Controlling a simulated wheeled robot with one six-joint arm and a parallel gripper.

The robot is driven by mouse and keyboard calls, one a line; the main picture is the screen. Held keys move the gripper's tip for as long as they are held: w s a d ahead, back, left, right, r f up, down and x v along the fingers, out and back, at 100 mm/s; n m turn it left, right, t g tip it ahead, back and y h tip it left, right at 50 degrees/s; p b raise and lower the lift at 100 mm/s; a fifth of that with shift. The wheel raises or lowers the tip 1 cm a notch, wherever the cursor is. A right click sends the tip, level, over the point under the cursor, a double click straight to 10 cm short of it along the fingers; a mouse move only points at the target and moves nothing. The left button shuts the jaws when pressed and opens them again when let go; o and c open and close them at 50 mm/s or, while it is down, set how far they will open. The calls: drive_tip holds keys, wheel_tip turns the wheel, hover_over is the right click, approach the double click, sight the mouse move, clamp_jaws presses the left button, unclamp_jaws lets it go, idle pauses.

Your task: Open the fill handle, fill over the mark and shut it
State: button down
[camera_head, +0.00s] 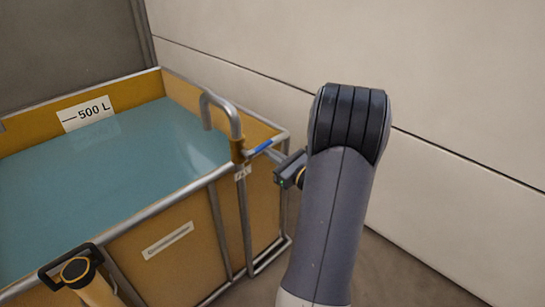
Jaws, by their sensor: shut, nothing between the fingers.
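The tan fill tank (180,240) in a grey tube frame stands at the left and holds teal water (110,180). The white 500 L mark (86,113) is on its far inner wall. The water surface lies close to the label's lower edge. A grey bent fill pipe (222,108) hooks over the tank's right side, its mouth above the water. The blue fill handle (259,147) sticks out to the right from the pipe's foot. My gripper (290,168) is shut and empty, just right of and below the handle, apart from it in the picture; my arm partly hides it.
A pale wall (450,90) runs behind on the right. Brown floor (395,270) shows clear to the right of my arm.

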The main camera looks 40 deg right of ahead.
sight(270, 141)
drive_tip(key=shift+r+n+b, duration=0.2)
drive_tip(key=shift+n+b, duration=0.1)
drive_tip(key=shift+n, duration=0.1)
wheel_tip(270, 141, up, 2)
drive_tip(key=n+b, duration=0.3)
drive_tip(key=n, duration=0.1)
drive_tip(key=shift+b, duration=0.3)
drive_tip(key=r+n+b, duration=0.1)
drive_tip(key=n, duration=0.1)
drive_tip(key=a+r+n+b, duration=0.1)
drive_tip(key=n+b, duration=0.1)
drive_tip(key=n, duration=0.1)
drive_tip(key=shift+r+y, duration=0.3)
drive_tip(key=shift+s+a+r+b, duration=0.1)
drive_tip(key=shift+a+r+b, duration=0.35)
drive_tip(key=shift+a+r, duration=0.35)
drive_tip(key=shift+r, duration=0.2)
drive_tip(key=shift+d+f, duration=0.1)
